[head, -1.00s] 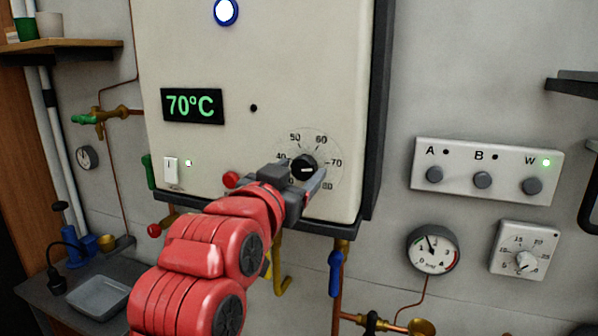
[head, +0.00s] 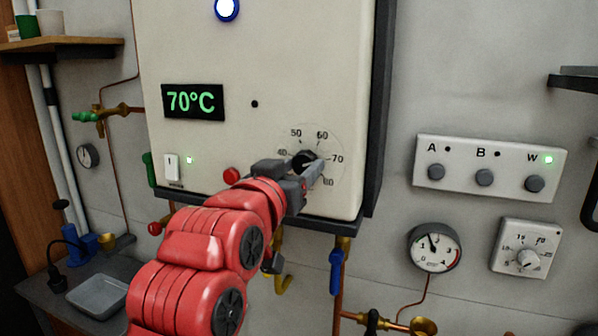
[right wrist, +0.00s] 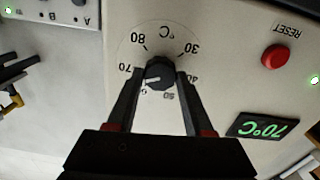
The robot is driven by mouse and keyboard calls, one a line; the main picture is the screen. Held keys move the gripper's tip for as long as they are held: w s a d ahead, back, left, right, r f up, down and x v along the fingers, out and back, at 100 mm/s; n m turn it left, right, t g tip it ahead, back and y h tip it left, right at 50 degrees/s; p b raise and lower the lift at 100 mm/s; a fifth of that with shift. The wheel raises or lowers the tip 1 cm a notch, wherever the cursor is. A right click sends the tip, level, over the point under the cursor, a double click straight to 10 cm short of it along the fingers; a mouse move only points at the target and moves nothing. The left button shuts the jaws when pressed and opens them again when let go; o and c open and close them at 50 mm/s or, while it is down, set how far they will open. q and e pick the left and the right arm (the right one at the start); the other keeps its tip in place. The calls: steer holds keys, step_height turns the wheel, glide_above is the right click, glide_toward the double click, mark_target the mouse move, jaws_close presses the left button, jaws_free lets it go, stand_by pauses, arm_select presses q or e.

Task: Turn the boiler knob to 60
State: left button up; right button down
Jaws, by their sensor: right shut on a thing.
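The boiler (head: 225,60) is a cream wall unit with a green display (head: 193,102) reading 70°C. Its black knob (head: 305,157) sits on a round scale at the lower right and also shows in the right wrist view (right wrist: 160,70). My right gripper (head: 304,166) is shut on the knob, one finger on each side, as the right wrist view also shows (right wrist: 158,80). There the picture is upside down, and the knob's white mark points between 70 and 60. The gripper partly covers the knob and lower scale in the head view. My left gripper is out of view.
A red reset button (right wrist: 275,57) and a white switch (head: 172,167) sit left of the knob on the boiler front. A blue-handled valve (head: 336,272) hangs below. A button panel (head: 489,169), gauge (head: 434,247) and timer dial (head: 525,249) are on the wall at right.

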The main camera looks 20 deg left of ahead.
steer(key=n, duration=0.3)
steer(key=shift+n, duration=0.4)
steer(key=shift+r+n+p, duration=0.1)
steer(key=shift+n+p, duration=0.45)
steer(key=shift+n, duration=1.35)
steer(key=shift+c, duration=1.4)
jaws_free()
